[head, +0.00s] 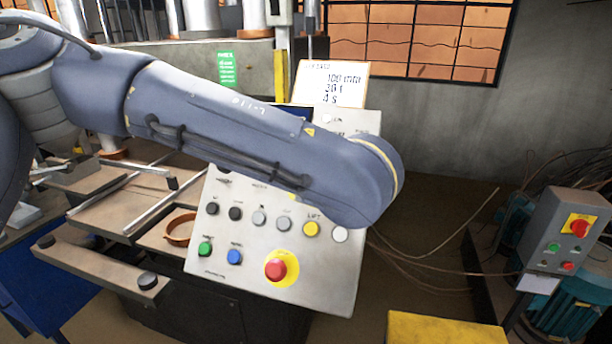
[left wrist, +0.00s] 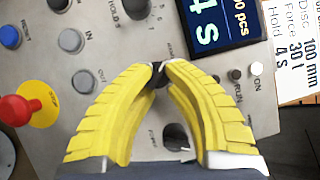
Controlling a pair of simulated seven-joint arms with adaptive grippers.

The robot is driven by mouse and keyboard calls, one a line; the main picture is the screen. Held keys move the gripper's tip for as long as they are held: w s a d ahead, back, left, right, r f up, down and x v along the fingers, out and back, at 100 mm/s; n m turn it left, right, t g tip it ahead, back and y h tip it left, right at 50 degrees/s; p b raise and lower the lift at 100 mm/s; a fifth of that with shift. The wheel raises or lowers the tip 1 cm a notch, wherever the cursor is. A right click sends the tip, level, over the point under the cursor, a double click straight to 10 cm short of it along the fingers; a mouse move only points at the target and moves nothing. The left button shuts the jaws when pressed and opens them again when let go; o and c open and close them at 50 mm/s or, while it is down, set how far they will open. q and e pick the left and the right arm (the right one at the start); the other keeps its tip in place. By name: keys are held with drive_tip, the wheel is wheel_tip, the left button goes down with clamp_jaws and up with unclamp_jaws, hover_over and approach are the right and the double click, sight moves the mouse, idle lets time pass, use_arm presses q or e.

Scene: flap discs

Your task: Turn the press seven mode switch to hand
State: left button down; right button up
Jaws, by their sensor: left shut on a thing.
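The grey press control panel (head: 330,275) stands tilted in the middle of the head view. My left arm crosses its upper part and hides the switches there and my left gripper. In the left wrist view, the yellow fingers of my left gripper (left wrist: 160,68) are shut on a small black switch knob (left wrist: 159,78), mostly covered by the fingertips. Its label and pointer direction cannot be read. A second black knob (left wrist: 176,136) shows between the fingers, apart from them. A third black knob (left wrist: 136,8) with a scale sits at the top edge. My right gripper is not in view.
The panel also has a red emergency button (head: 276,269), a green button (head: 205,249), a blue button (head: 234,257) and a yellow button (head: 311,229). A lit display (left wrist: 215,25) and a settings card (head: 333,84) are near the panel top. A separate switch box (head: 560,240) stands right.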

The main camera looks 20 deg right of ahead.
use_arm(q)
drive_tip(key=shift+w+a, duration=0.25)
drive_tip(key=shift+a, duration=0.05)
drive_tip(key=c, duration=1.7)
unclamp_jaws()
drive_tip(key=shift+a, duration=0.1)
drive_tip(key=shift+c, duration=0.2)
drive_tip(key=shift+o, duration=1.1)
drive_tip(key=shift+w+a, duration=0.1)
drive_tip(key=shift+a, duration=0.1)
drive_tip(key=o, duration=0.4)
drive_tip(key=shift+d+f, duration=0.1)
drive_tip(key=shift+d, duration=0.1)
drive_tip(key=shift+o, duration=0.2)
drive_tip(key=shift+s+d+r, duration=0.15)
drive_tip(key=shift+s+r, duration=0.05)
drive_tip(key=shift+s, duration=0.3)
drive_tip(key=v, duration=1.1)
drive_tip(key=shift+s+r, duration=0.1)
